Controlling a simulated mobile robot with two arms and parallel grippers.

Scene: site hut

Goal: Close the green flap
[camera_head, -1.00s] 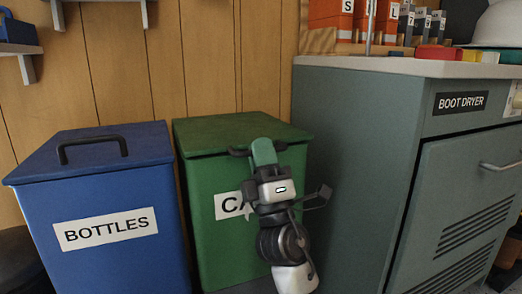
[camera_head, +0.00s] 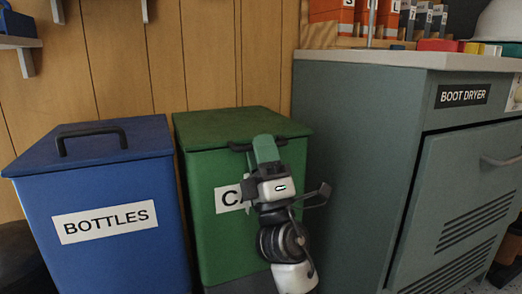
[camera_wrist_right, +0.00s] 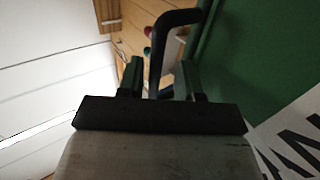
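The green flap (camera_head: 225,128) is the lid of the green bin (camera_head: 205,220). In the head view it lies level on top of the bin, and I see no clear gap under its edge. Its dark handle (camera_head: 239,147) is on the front edge. My right gripper (camera_head: 264,143) is at the handle, in front of the bin. In the right wrist view the black handle (camera_wrist_right: 176,17) passes between the two fingers of the right gripper (camera_wrist_right: 160,78), which are apart with space on both sides of it. The gripper hides part of the bin's label. My left gripper is out of view.
A blue bin (camera_head: 75,255) marked BOTTLES, with its lid down, stands close on the left. The grey-green boot dryer cabinet (camera_head: 360,150) stands close on the right. A wooden wall (camera_head: 215,60) is behind. Boxes and a white helmet (camera_head: 498,22) are on or above the cabinet.

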